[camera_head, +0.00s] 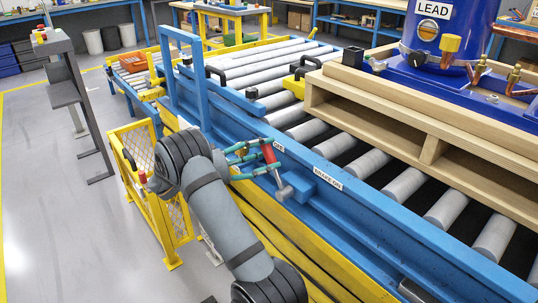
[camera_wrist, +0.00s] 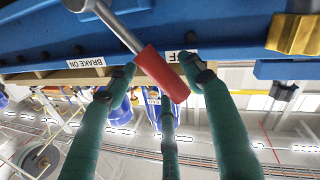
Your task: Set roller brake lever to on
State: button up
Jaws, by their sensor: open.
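The roller brake lever (camera_head: 268,155) has a red handle on a grey metal shaft and sits on the blue conveyor side rail. It leans toward the OFF label (camera_head: 278,146); the BRAKE ON label (camera_head: 327,178) is to its right. My gripper (camera_head: 257,161), with teal fingers, is at the red handle. In the wrist view the red handle (camera_wrist: 160,70) lies between the spread fingers of my gripper (camera_wrist: 160,80), close to the fingertips. Whether any finger touches it I cannot tell. That view also shows the BRAKE ON label (camera_wrist: 86,62) and the partly covered OFF label (camera_wrist: 175,56).
A wooden pallet (camera_head: 430,120) with a blue compressor (camera_head: 450,30) stands on the rollers behind the rail. The grey floor at far left is open.

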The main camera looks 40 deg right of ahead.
jog(key=shift+s+d, duration=0.1)
jog(key=shift+d, duration=0.5)
jog(key=c, duration=0.3)
grip_shut()
